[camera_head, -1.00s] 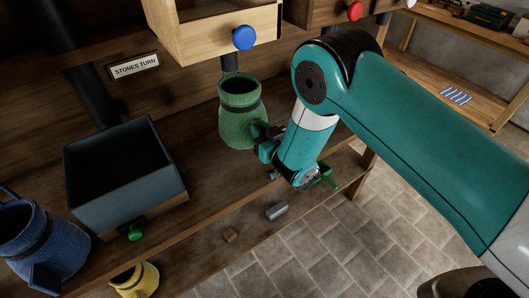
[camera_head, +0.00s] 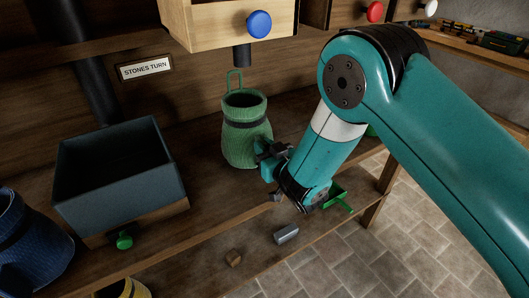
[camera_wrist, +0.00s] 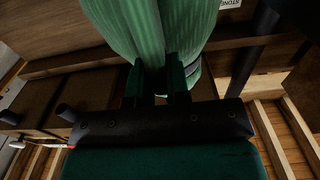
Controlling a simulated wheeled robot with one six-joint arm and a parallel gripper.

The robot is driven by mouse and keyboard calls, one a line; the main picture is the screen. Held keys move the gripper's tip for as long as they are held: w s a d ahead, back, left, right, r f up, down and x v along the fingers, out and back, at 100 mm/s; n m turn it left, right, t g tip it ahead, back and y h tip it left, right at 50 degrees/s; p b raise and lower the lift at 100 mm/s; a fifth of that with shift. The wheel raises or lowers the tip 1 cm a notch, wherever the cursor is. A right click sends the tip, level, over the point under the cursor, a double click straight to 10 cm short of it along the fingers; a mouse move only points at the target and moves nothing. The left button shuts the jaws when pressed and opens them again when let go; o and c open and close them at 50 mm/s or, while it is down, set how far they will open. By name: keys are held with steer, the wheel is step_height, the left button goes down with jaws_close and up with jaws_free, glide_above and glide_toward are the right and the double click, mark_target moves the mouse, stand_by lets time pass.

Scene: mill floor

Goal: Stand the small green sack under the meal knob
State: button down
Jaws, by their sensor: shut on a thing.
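The small green sack (camera_head: 245,132) is upright, with a dark band round its neck and a green loop at its far rim. It also fills the top of the wrist view (camera_wrist: 150,28). My gripper (camera_head: 266,152) is shut on the sack's right side, and both fingers (camera_wrist: 157,82) meet it in the wrist view. The sack is below and slightly in front of a dark spout (camera_head: 242,55) under a drawer with a blue knob (camera_head: 259,23). I cannot tell whether its base touches the shelf. No meal label is readable, so I cannot tell which knob is meal.
A blue jug-like sack (camera_head: 30,245) is at far left. A red knob (camera_head: 375,12) is upper right. A grey block (camera_head: 286,234) lies on the lower shelf.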

steer(key=shift+f+b, duration=0.6)
steer(key=shift+b, duration=0.05)
steer(key=c, duration=1.1)
jaws_free()
steer(key=shift+r, duration=0.1)
